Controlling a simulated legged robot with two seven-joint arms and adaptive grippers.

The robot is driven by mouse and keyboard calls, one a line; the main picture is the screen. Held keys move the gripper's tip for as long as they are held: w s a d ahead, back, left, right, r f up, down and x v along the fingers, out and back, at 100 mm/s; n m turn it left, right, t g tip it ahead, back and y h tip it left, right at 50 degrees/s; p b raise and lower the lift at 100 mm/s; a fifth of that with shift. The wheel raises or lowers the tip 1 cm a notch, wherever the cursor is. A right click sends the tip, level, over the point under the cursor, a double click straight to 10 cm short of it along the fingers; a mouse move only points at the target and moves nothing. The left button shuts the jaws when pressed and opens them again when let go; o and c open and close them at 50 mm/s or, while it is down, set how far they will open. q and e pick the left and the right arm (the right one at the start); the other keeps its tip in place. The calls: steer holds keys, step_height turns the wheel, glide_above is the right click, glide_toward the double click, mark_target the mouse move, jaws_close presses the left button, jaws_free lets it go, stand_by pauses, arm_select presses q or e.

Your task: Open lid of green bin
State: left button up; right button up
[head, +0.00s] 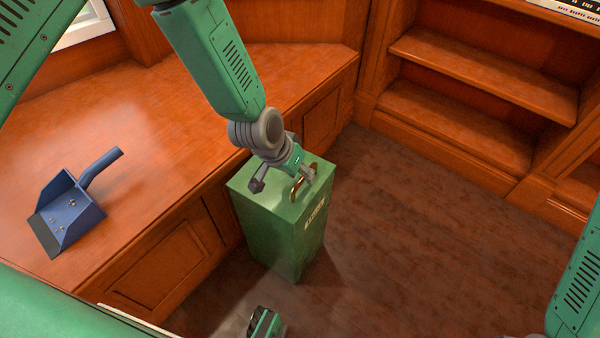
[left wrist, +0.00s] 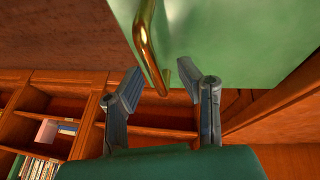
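The green bin (head: 287,226) stands upright on the floor against the wooden cabinet, with its lid (head: 262,197) closed. A brass handle (head: 302,187) rises from the lid. In the left wrist view the handle (left wrist: 150,50) hangs down the picture, its end between the fingertips. My left gripper (head: 284,182) is over the lid, its fingers open and spread to either side of the handle. The fingers also show open in the left wrist view (left wrist: 162,84), and I see no clear contact with the handle. My right gripper's fingers cannot be made out in the head view.
A blue dustpan (head: 72,212) with small bits in it lies on the wooden cabinet top (head: 150,105) at left. Empty wooden shelves (head: 480,62) stand at the back right. The floor (head: 420,240) right of the bin is clear.

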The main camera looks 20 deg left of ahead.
arm_select(q)
steer(key=shift+d, duration=0.3)
jaws_close()
steer(key=shift+d+r, duration=0.1)
arm_select(e)
steer(key=shift+d+f, duration=0.1)
steer(key=shift+d, duration=0.25)
